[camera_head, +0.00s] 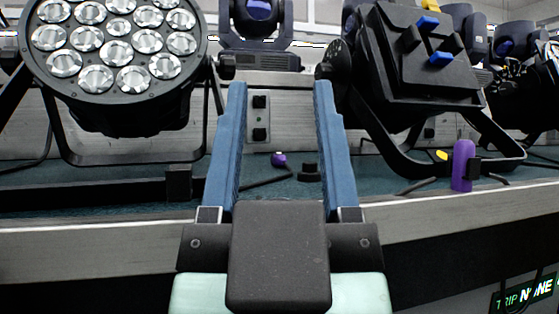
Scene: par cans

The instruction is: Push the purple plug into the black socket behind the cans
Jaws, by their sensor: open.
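My gripper (280,88) is open, its two blue fingers wide apart and pointing forward, with nothing between the tips that I can see touching. A small purple piece (279,159) on a black cable lies on the bench, seen between the fingers. A larger purple cylinder (463,165) with a black part stands upright near the bench's front edge at the right. I cannot tell which one is the plug. Two black sockets, an upper one (260,102) and a lower one (260,134), sit in a grey panel on the back wall, seen just right of the left finger.
A large par can (117,110) stands at the left on its yoke. A black fixture (420,75) with blue and yellow knobs stands at the right. A small black object (309,172) sits on the green bench top. The gap between the cans is fairly open.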

